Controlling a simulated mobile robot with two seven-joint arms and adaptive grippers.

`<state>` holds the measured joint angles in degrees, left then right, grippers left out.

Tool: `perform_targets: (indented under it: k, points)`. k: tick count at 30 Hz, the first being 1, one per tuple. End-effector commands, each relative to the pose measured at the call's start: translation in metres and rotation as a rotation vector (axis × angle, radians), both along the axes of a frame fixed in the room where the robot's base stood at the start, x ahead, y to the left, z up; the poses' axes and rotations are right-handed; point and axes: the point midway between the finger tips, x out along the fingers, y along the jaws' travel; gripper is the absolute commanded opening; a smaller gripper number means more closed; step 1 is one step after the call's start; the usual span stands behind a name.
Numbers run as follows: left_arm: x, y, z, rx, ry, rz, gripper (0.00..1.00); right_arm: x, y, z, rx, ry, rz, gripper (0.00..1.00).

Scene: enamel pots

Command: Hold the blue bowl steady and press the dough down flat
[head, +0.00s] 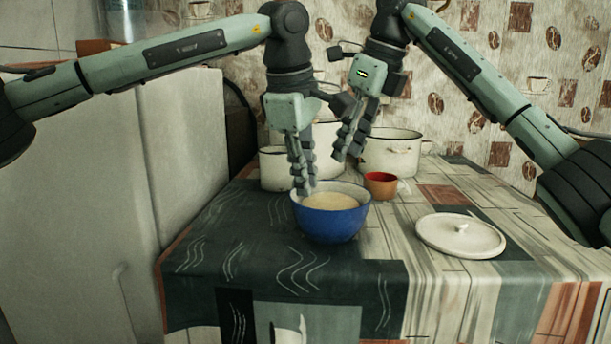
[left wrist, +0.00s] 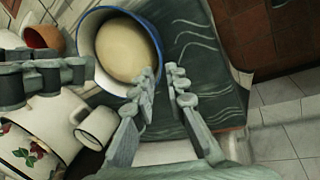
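The blue bowl (head: 332,224) stands upright on the cloth-covered table with pale dough (head: 330,201) inside. The dough (left wrist: 124,50) shows as a smooth, rounded mass in the left wrist view, within the bowl's blue rim (left wrist: 86,58). My left gripper (head: 304,186) points down at the bowl's left rim. In the left wrist view its fingers (left wrist: 164,82) are apart, with one overlapping the rim and the other outside; contact is unclear. My right gripper (head: 347,155) hangs above and behind the bowl, clear of the dough. Its fingers (left wrist: 78,70) look closed together and empty.
A small orange-brown cup (head: 380,188) stands right behind the bowl. White enamel pots (head: 392,158) stand at the back. A white lid (head: 460,236) lies to the right. The table's front left is clear, beside a white cabinet (head: 190,150).

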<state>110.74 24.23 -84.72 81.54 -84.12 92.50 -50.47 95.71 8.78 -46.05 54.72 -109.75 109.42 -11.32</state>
Motion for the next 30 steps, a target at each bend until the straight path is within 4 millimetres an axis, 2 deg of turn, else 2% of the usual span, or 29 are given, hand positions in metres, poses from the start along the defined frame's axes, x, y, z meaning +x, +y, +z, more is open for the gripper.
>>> perform_targets:
  k: [15, 20, 27, 28, 30]
  points:
    - [0.019, -0.005, -0.063, 0.003, -0.001, 0.002, 0.14, 0.0, 0.0, 0.0, 0.0, 0.0, 0.0, 0.34]
    - [0.022, -0.007, -0.071, 0.002, -0.003, 0.002, 0.14, 0.0, 0.0, 0.0, 0.0, 0.0, 0.0, 0.34]
    - [0.022, -0.007, -0.072, 0.002, -0.003, 0.002, 0.14, 0.0, 0.0, 0.0, 0.0, 0.0, 0.0, 0.34]
    - [0.022, -0.007, -0.072, 0.002, -0.003, 0.002, 0.12, 0.0, 0.0, 0.0, 0.0, 0.0, 0.0, 0.34]
    - [0.022, -0.007, -0.072, 0.002, -0.003, 0.002, 0.04, 0.0, 0.0, 0.0, 0.0, 0.0, 0.0, 0.34]
